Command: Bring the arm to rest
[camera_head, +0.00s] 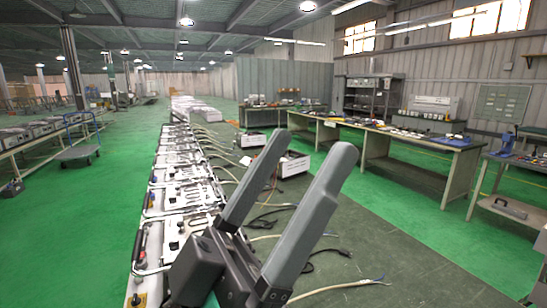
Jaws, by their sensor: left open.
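My left gripper (297,163) is large in the lower middle of the head view, close to the camera. Its two grey fingers point up and to the right and stand apart, with nothing between them. It is in front of a long row of white units with heating elements (183,196), which runs away from the camera. The gripper hides part of the nearest units and the floor behind it. My right gripper is not in view.
Cables (345,287) lie loose on the dark floor strip right of the row. A long workbench (446,166) with parts stands at the right, and a table (522,218) at the far right. A blue cart (79,154) stands at the left. Green floor (75,235) is clear at the left.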

